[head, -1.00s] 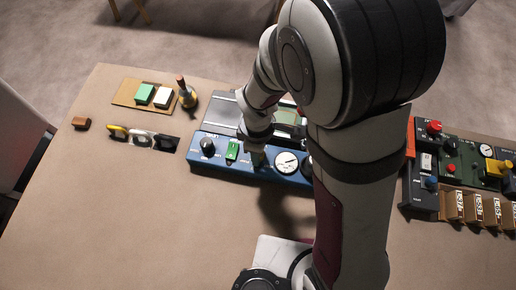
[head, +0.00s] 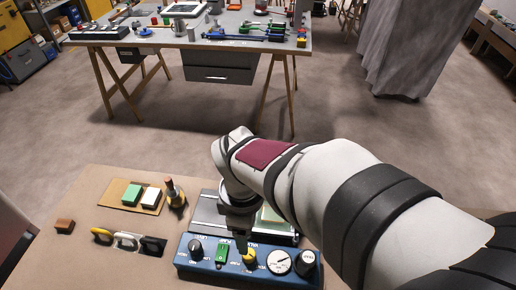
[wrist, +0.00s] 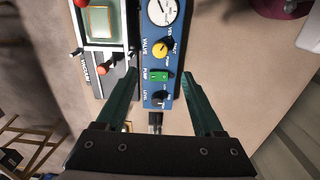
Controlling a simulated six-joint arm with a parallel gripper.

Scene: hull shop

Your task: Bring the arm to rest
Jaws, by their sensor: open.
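My gripper (head: 242,246) hangs over the blue control panel (head: 186,273), its fingers pointing down close to the yellow knob (head: 250,256) in the head view. In the wrist view the two dark green fingers of my gripper (wrist: 159,73) stand wide apart with nothing between them. Beyond them the panel shows the yellow knob (wrist: 162,48), a green rocker switch (wrist: 158,77), a black knob (wrist: 158,97) and part of a white dial (wrist: 163,10). I cannot tell exactly how high the fingertips are above the panel.
The front-left bench is bare.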

